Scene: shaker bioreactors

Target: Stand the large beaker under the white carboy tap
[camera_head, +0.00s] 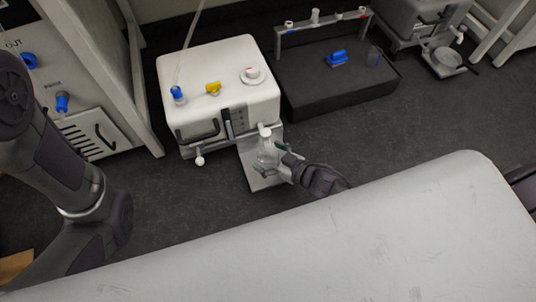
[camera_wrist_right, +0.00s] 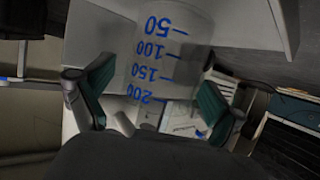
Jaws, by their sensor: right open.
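The white carboy (camera_head: 225,85) stands left of centre in the head view. Its white tap (camera_head: 265,131) sticks out over a grey platform (camera_head: 256,181) at its front. The large clear beaker (camera_head: 267,154) appears to stand on this platform, just below the tap. My right gripper (camera_head: 279,157) comes in from the right, at the beaker. In the right wrist view the beaker (camera_wrist_right: 168,50), with blue marks, shows upside down between the two green-padded fingers of my open gripper (camera_wrist_right: 155,98). Finger contact is unclear. My left arm shows at the left, its gripper out of frame.
A black tray (camera_head: 335,92) with a blue item (camera_head: 336,58) and a small clear vessel (camera_head: 373,56) lies right of the carboy. A grey carboy (camera_head: 412,18) stands at the upper right. A white cabinet (camera_head: 75,85) is at the left. Dark bench (camera_head: 420,120) is free at the right.

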